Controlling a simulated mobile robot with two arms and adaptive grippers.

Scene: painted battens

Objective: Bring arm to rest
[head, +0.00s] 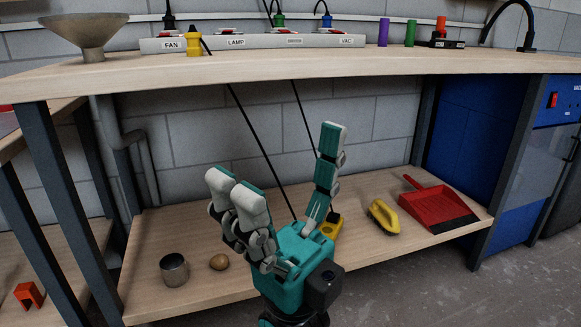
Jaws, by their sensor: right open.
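My right gripper (285,180) is in the middle of the head view, teal and grey, with its fingers pointing up. Its fingers are spread apart and nothing is between them. It stands in front of the workbench's lower shelf (370,257), below the worktop (250,77), and hides part of the shelf. My left gripper does not show.
A power strip (260,41) and a funnel (85,32) are on the worktop. Dark cables hang behind my gripper.

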